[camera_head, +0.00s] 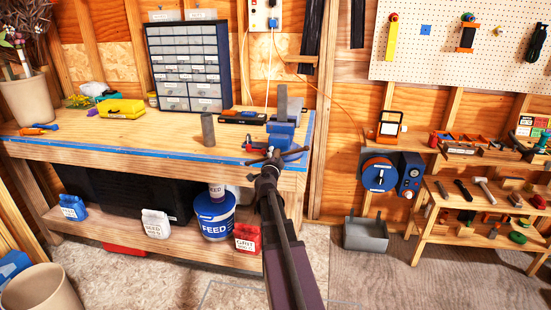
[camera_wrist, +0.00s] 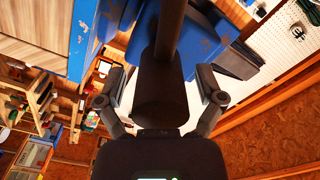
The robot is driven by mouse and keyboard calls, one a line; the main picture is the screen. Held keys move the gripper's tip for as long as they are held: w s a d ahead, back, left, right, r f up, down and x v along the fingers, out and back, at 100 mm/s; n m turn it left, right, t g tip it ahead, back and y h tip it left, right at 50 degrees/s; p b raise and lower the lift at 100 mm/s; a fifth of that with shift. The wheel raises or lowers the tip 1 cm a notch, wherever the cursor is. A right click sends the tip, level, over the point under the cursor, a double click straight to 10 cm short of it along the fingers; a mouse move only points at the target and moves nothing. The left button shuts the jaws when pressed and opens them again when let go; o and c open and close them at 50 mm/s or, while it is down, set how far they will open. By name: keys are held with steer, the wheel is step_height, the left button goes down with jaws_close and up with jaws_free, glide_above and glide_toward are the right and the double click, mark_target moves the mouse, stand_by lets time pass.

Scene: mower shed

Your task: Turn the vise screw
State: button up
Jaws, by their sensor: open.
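The blue vise (camera_head: 280,133) with its grey upright jaw (camera_head: 283,100) sits at the right front corner of the workbench. In the wrist view the vise's blue body (camera_wrist: 200,45) fills the top. The dark vise screw (camera_wrist: 160,95) runs down the middle of that view, its thicker end towards my palm. My gripper (camera_head: 270,160) is at the bench's front edge, just in front of the vise. In the wrist view my gripper (camera_wrist: 162,95) is open, with one finger on each side of the screw's end and visible gaps. Contact at the palm is hidden.
The workbench (camera_head: 110,150) has a blue front edge. A dark cylinder (camera_head: 208,130) stands left of the vise, and a drawer cabinet (camera_head: 188,65) is behind.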

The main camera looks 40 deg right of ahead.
steer(key=c, duration=1.1)
steer(key=shift+a, duration=0.3)
steer(key=shift+d, duration=0.25)
steer(key=shift+c, duration=0.2)
steer(key=shift+n, duration=0.4)
